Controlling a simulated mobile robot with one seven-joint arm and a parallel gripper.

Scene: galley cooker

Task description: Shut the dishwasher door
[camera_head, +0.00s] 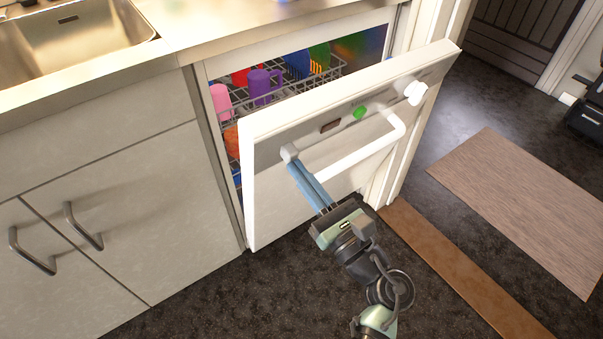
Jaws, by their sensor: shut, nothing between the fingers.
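The white dishwasher door (285,210) is partly open, tilted outward from its cabinet under the counter. Its front has a white bar handle (360,155), a green button (360,112) and a white knob (415,92). My gripper (298,168) is shut and empty, with its blue fingers together. The fingertips are at the left end of the handle, at the door's front; I cannot tell whether they touch it. Behind the door, a wire rack (265,97) holds a pink cup (221,101), a purple cup (260,87) and other coloured dishes. The lower interior is mostly hidden.
A steel sink (75,35) and counter (200,28) run above grey cabinets (110,170) with bar handles at left. The dark floor is open in front. A brown floor strip (460,270) and a mat (525,205) lie at right.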

